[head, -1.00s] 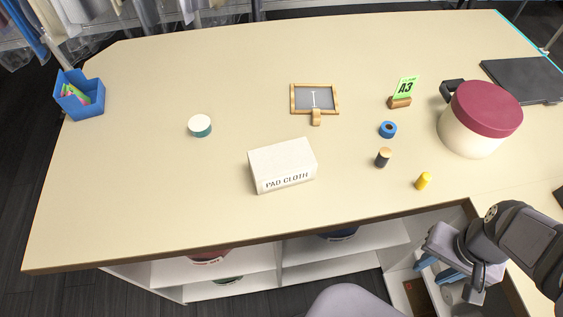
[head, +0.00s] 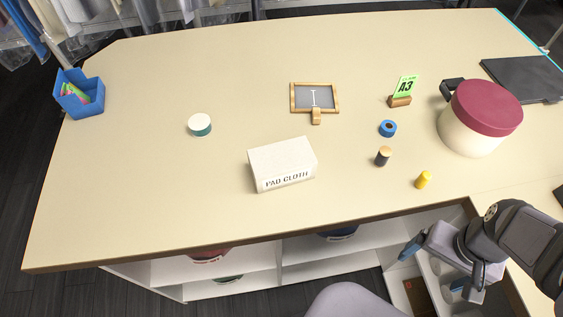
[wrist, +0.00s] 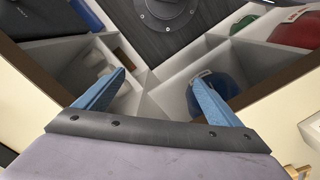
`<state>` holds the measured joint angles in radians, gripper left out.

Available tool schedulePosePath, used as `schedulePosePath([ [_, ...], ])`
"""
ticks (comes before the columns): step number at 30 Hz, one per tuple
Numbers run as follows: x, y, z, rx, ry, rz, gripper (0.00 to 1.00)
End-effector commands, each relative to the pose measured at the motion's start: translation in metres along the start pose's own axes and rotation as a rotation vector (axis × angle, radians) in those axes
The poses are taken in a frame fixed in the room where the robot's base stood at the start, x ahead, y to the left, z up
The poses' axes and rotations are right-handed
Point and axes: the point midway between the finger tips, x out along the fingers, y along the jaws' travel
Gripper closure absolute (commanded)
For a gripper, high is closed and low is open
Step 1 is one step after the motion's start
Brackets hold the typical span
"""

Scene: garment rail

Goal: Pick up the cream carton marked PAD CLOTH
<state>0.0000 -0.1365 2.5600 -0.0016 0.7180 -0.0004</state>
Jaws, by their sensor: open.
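The cream carton (head: 282,164) marked PAD CLOTH sits upright on the table near its front edge, left of centre in the lower part of the head view. Its lettered side faces the front. My gripper (head: 432,268) is at the lower right of the head view, beyond the table's front edge and over the shelving, well apart from the carton. In the wrist view my gripper (wrist: 160,88) shows two blue fingers spread wide with nothing between them.
A yellow cylinder (head: 423,180), a dark spool (head: 383,157) and a blue tape roll (head: 388,129) stand right of the carton. A lidded pot (head: 470,135) is farther right. A small framed board (head: 301,107) lies behind; a round tin (head: 200,125) is left. A chair back (head: 350,301) stands in front.

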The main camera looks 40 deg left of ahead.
Motion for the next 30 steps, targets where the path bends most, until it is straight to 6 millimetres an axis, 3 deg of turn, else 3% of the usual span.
schedulePosePath([
  [11,-0.009,0.0,-0.001,0.0,0.004,0.0,0.12],
  [24,-0.079,0.0,-0.002,0.0,0.004,0.0,0.12],
  [30,-0.078,-0.027,-0.017,0.078,-0.064,-0.068,0.12],
])
